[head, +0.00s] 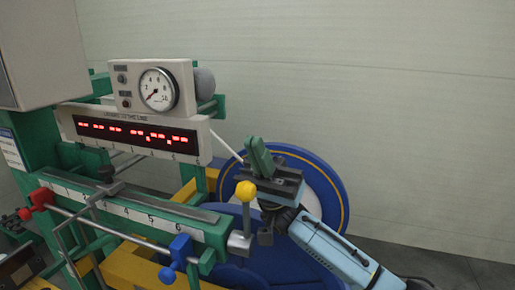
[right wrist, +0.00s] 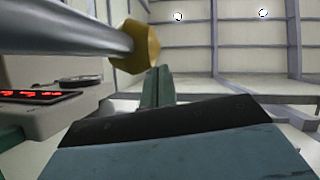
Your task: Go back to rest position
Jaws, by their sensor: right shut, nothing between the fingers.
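My right gripper (head: 258,146) shows in the head view just above and to the right of the yellow lever knob (head: 246,191). Its two green fingers are shut together and point up, with nothing between them. In the right wrist view the shut fingers (right wrist: 158,80) stand beside the yellow knob (right wrist: 138,46) and its grey rod (right wrist: 70,32), which look close to the camera. I cannot tell whether the gripper touches the knob. My right forearm comes in from the lower right.
The strander's panel holds a dial gauge (head: 158,89) and a red digital display (head: 135,131). Below is a numbered scale rail (head: 140,215) with a red clamp (head: 40,198) and a blue clamp (head: 179,251). A blue reel (head: 318,172) stands behind the gripper. The right side is clear.

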